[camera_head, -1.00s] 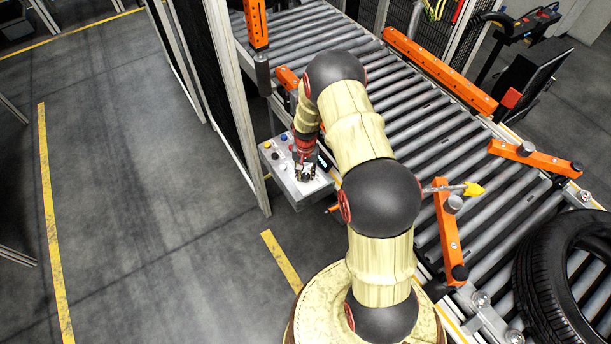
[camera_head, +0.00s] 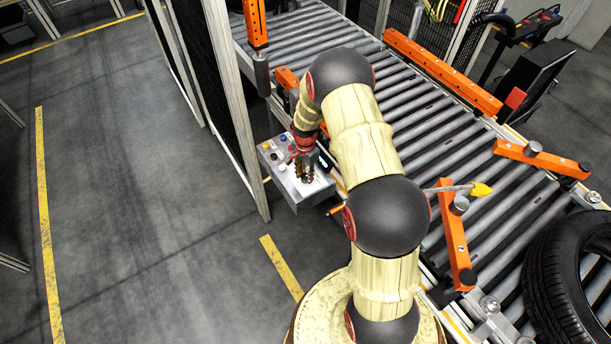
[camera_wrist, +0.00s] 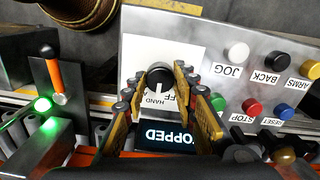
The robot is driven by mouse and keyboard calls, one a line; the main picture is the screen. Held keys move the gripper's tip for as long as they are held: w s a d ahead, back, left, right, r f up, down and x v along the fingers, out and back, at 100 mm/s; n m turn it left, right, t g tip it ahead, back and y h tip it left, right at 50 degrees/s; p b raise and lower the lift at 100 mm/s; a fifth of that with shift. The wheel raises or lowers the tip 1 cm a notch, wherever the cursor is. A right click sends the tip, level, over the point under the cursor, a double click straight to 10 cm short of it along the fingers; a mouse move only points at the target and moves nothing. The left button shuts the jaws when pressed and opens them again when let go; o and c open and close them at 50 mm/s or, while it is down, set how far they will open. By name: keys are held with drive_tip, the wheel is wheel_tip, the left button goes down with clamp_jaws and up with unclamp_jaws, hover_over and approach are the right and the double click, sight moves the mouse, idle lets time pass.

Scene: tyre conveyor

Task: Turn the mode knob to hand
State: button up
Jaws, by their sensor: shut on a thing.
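The mode knob (camera_wrist: 159,76) is a round black knob with a white pointer mark, on a white plate of the grey control panel (camera_wrist: 140,30). In the wrist view its mark points down, toward the upside-down HAND and OFF labels. I cannot tell exactly which one it meets. My gripper (camera_wrist: 156,80) has its two yellow-and-black fingers on both sides of the knob and is shut on it. In the head view my gripper (camera_head: 304,176) is over the panel (camera_head: 290,185), and the knob is hidden by it.
Beside the knob are several push buttons, among them a red STOP button (camera_wrist: 251,106). A lit display (camera_wrist: 165,138) ends in "OPPED". An orange-handled lever (camera_wrist: 55,75) and a green light (camera_wrist: 43,104) are left. The roller conveyor (camera_head: 400,95) runs beside the panel; a tyre (camera_head: 560,275) lies right.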

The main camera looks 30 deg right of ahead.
sight(305, 176)
idle(0.4)
drive_tip(key=o, duration=1.2)
drive_tip(key=shift+c, duration=0.2)
wheel_tip(305, 176, up, 12)
